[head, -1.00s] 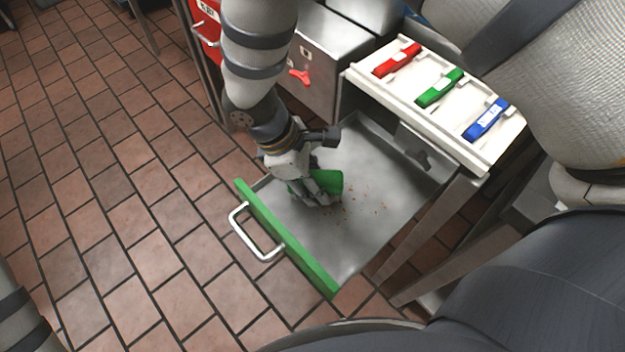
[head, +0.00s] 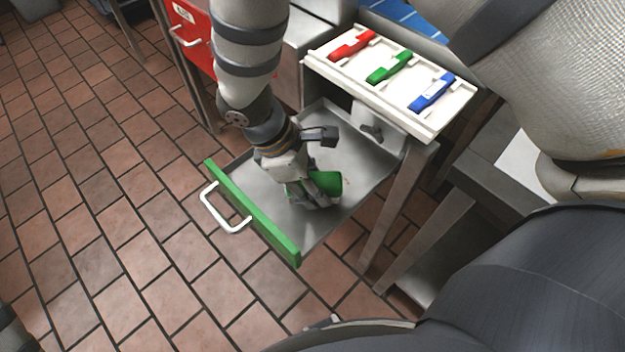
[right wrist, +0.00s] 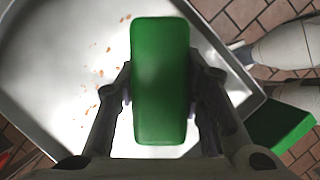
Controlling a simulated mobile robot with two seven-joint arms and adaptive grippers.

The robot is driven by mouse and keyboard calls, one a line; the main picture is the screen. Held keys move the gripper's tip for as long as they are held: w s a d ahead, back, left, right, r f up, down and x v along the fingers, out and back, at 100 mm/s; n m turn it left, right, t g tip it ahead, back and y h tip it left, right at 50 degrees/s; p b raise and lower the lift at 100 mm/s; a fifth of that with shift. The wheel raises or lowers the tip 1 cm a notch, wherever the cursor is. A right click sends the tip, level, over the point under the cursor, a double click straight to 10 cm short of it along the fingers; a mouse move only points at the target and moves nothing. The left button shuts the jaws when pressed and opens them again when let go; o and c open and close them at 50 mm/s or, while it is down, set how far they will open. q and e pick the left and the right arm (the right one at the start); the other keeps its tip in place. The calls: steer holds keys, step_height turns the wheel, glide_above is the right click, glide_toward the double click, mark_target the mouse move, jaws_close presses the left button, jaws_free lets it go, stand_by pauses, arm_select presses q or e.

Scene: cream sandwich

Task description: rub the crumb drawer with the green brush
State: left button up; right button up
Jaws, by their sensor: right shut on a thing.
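The crumb drawer (head: 350,152) is a pulled-out shallow metal tray with a green front (head: 252,212) and a silver handle (head: 222,211). My right gripper (head: 317,192) is low inside the drawer, shut on the green brush (head: 326,183). In the right wrist view the green brush (right wrist: 160,80) is a rounded green block between the two fingers, with the drawer floor (right wrist: 60,60) behind it. Reddish crumbs (right wrist: 99,72) lie on the floor left of the brush there. The brush's underside is hidden, so I cannot tell whether it touches the floor. My left gripper is not in view.
A white tray (head: 318,66) above the drawer's back holds a red (head: 352,45), a green (head: 389,68) and a blue (head: 432,92) labelled item. A red cabinet (head: 193,38) stands behind. Metal table legs (head: 392,210) border the drawer at right. Tiled floor lies open at left.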

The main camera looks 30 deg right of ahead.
steer(key=shift+v, duration=0.75)
steer(key=shift+d+r, duration=0.2)
steer(key=shift+r, duration=2.1)
